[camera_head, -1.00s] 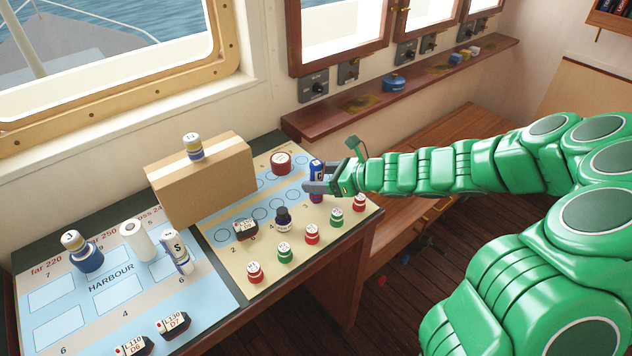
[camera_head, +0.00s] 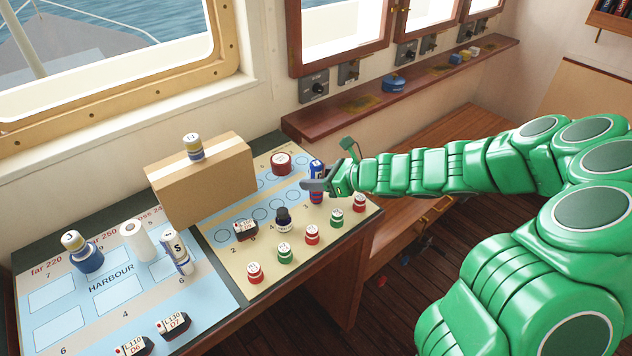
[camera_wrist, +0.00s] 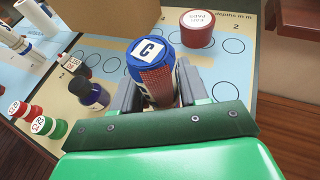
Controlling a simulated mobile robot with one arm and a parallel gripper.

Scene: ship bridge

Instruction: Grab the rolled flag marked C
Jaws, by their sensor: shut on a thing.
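The rolled flag marked C (camera_wrist: 152,57) stands upright in the wrist view, with a blue top and a white label with the letter C. Its side shows a red and blue pattern. In the head view the flag (camera_head: 317,170) is at the right end of the chart table. My gripper (camera_head: 313,186) reaches it from the right. In the wrist view my gripper (camera_wrist: 152,92) has one finger on each side of the flag and is shut on it. The flag's lower part is hidden between the fingers.
A cardboard box (camera_head: 203,183) stands behind left on the chart table. A dark red round pot (camera_head: 281,163) is behind the flag. A dark bottle (camera_head: 283,219) and several red and green pieces stand nearby. Another rolled flag marked S (camera_head: 178,252) is at left.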

